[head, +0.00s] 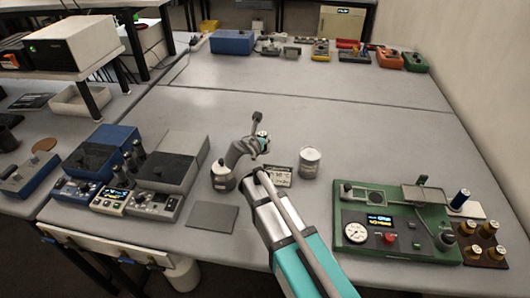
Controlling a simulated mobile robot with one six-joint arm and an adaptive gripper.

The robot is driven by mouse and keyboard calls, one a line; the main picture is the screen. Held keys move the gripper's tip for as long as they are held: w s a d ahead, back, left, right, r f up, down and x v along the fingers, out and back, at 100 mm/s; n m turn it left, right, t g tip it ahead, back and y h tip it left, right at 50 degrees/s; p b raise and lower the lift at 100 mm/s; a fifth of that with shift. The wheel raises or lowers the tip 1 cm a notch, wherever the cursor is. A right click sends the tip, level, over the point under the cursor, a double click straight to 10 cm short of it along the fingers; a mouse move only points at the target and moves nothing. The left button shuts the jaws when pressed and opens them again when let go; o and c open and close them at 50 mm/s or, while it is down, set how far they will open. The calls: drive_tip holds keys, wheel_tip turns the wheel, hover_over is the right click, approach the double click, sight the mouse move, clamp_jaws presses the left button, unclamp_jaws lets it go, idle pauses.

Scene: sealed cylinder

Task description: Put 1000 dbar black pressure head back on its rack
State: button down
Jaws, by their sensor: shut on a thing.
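My gripper (256,128) is beyond the bent grey wrist near the middle of the table, small and partly hidden by the wrist. It is shut on a small dark piece (257,117), which I take to be the black pressure head; its marking cannot be read. The piece appears raised above the table. The brown rack (484,263) is at the far right, beside the green device, well apart from my gripper.
The green calibrator (395,245) stands left of the rack. A grey can (310,162) and a small labelled box (280,176) are close to my arm. Blue and grey instruments (160,205) crowd the left. A flat grey pad (212,218) lies in front.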

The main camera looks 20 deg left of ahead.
drive_tip(key=shift+w+a+f+b, duration=0.1)
drive_tip(key=shift+w+f+b, duration=0.45)
drive_tip(key=shift+w+f, duration=0.25)
drive_tip(key=shift+s, duration=0.1)
drive_tip(key=shift+w+f+b, duration=0.25)
drive_tip(key=shift+f+b, duration=0.15)
drive_tip(key=shift+f, duration=0.05)
drive_tip(key=shift+w+f+b, duration=0.2)
drive_tip(key=shift+f+b, duration=0.5)
drive_tip(key=shift+f, duration=0.05)
drive_tip(key=shift+f+b, duration=0.85)
drive_tip(key=shift+b, duration=0.05)
drive_tip(key=shift+f, duration=0.2)
drive_tip(key=shift+c, duration=1.6)
unclamp_jaws()
drive_tip(key=shift+r, duration=0.1)
drive_tip(key=shift+r, duration=0.15)
